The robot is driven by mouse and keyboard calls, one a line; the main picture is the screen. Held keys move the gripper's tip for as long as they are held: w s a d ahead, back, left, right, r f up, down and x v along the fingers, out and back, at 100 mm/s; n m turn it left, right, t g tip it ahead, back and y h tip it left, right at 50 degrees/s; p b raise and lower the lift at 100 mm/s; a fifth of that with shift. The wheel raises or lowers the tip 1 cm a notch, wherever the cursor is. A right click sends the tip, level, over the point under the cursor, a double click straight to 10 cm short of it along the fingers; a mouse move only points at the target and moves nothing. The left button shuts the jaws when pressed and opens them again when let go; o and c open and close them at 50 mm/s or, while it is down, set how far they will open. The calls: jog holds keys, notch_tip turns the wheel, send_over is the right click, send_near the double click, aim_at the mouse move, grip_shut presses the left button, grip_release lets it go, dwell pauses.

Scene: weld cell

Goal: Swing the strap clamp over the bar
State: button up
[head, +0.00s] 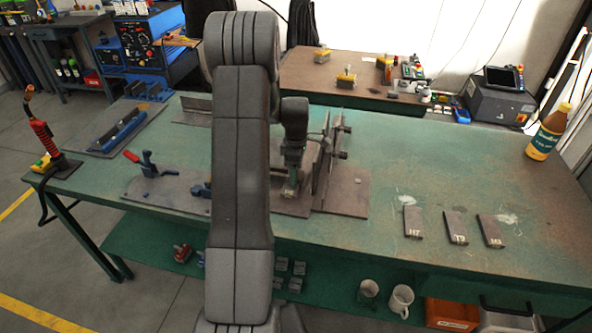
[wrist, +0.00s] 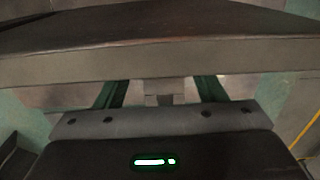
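A fixture of upright dark metal plates (head: 325,165) stands on a brown base plate (head: 350,192) near the middle of the bench, just right of my arm in the head view. I cannot clearly pick out the strap clamp or the bar there. My gripper (head: 291,188) points down beside the fixture's left side. In the wrist view, a brown metal piece (wrist: 165,55) spans the picture and hides my fingertips. My gripper's fingers (wrist: 160,90) stand apart, with a small grey block (wrist: 165,92) showing in the gap, clear of both fingers.
A red-handled toggle clamp (head: 148,165) stands on a plate to the left. Tags marked H7, T3 and another (head: 491,230) lie at the right. A bottle (head: 548,132) stands at the right edge. The bench (head: 440,160) is clear between fixture and bottle.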

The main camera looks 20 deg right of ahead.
jog(key=shift+r, duration=0.1)
notch_tip(320, 180, up, 14)
jog(key=shift+f+b, duration=0.2)
jog(key=shift+b, duration=0.15)
jog(key=shift+f, duration=0.1)
dwell(0.3)
notch_tip(320, 180, down, 14)
jog(key=shift+r+p, duration=0.1)
jog(key=shift+p, duration=0.25)
jog(key=shift+s, duration=0.1)
jog(key=shift+r, duration=0.15)
